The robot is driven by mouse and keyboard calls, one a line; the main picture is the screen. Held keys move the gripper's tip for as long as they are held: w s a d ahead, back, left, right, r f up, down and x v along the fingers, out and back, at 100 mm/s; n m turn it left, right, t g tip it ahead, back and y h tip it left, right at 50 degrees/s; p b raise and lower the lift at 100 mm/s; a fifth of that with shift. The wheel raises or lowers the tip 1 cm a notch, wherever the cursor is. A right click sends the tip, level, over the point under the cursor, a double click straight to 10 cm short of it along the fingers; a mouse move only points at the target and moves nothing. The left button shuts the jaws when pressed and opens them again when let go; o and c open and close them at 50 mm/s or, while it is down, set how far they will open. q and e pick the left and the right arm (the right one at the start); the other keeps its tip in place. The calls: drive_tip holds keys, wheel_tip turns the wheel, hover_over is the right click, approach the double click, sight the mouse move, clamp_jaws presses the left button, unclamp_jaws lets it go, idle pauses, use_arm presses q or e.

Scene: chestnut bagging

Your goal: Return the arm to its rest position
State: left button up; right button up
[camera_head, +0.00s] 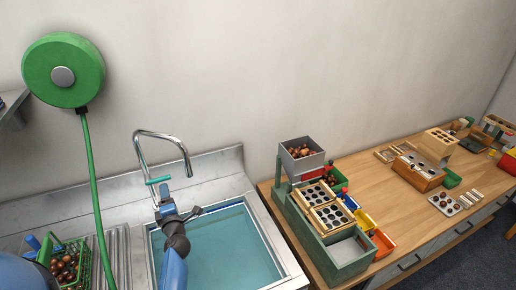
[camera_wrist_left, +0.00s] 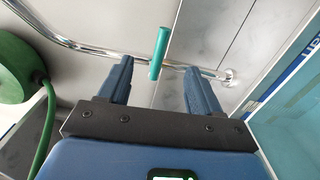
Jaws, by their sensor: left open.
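My right gripper is not in view.
A green hose reel (camera_head: 63,70) hangs on the wall, its hose (camera_head: 92,165) dropping left of my arm. A green basket of chestnuts (camera_head: 82,270) stands at the lower left. A wooden bench (camera_head: 375,170) with a green sorting station (camera_head: 350,258) is right of the sink.

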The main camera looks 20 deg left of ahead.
use_arm(q)
drive_tip(key=shift+r, duration=0.15)
drive_tip(key=s+d+r+m+t+b, duration=0.1)
drive_tip(key=s+d+r+m+t, duration=0.35)
drive_tip(key=s+d+m, duration=0.45)
drive_tip(key=s+d+f+m+h+b, duration=0.1)
drive_tip(key=s+d+f+m+h, duration=0.1)
drive_tip(key=s+d+m+h, duration=0.2)
drive_tip(key=s+d+f+m+h+b, duration=0.2)
drive_tip(key=s+d+f+m+h, duration=0.1)
drive_tip(key=s+d+m, duration=0.4)
drive_tip(key=s+d+f+m+h+b, duration=0.1)
drive_tip(key=s+d+m+h, duration=0.3)
drive_tip(key=s, duration=0.5)
drive_tip(key=d+f+m, duration=0.1)
drive_tip(key=d+m, duration=0.1)
drive_tip(key=d, duration=0.1)
drive_tip(key=shift+s+d+f+m+h+b, duration=0.25)
drive_tip(key=shift+s+f+m+h+b, duration=0.05)
drive_tip(key=shift+s+b, duration=0.1)
drive_tip(key=shift+g, duration=0.25)
